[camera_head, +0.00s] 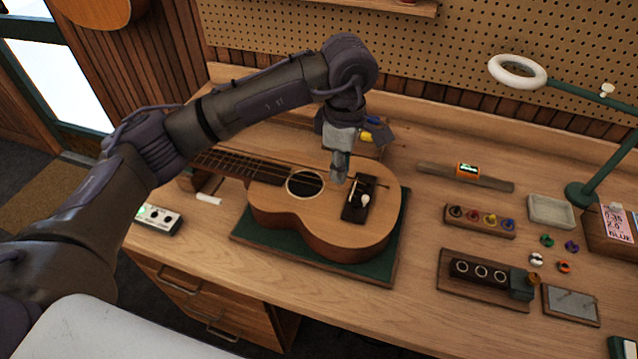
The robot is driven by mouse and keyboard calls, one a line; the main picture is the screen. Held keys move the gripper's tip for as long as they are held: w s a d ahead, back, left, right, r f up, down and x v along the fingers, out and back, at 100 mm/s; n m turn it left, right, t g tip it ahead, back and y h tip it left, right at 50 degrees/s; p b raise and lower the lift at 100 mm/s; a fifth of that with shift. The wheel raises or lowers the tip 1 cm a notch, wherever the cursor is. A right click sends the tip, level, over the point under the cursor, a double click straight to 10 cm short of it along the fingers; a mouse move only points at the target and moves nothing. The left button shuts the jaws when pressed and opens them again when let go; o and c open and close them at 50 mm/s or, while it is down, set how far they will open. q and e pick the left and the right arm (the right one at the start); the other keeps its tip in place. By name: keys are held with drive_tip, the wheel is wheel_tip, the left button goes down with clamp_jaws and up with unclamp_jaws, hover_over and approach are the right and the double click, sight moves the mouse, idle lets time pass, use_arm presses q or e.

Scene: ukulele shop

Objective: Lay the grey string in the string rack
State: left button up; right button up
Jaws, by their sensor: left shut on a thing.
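My left gripper (340,171) points down over the ukulele's body, between the round sound hole and the dark bridge. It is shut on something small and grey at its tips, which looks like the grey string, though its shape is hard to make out. A wooden holder (369,152) with yellow and blue pieces stands just behind the gripper. It looks like the string rack, and my arm hides part of it. My right gripper is not in view.
The ukulele (280,214) lies on a green mat (391,259). At right are a peg block (478,221), several loose coloured pieces, a wooden stand with dark cylinders (479,278), a grey tray (550,212) and a lamp (585,194).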

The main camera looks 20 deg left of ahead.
use_arm(q)
drive_tip(key=d+r, duration=0.7)
drive_tip(key=r, duration=0.2)
drive_tip(key=shift+w+d+r, duration=0.15)
drive_tip(key=shift+w, duration=0.15)
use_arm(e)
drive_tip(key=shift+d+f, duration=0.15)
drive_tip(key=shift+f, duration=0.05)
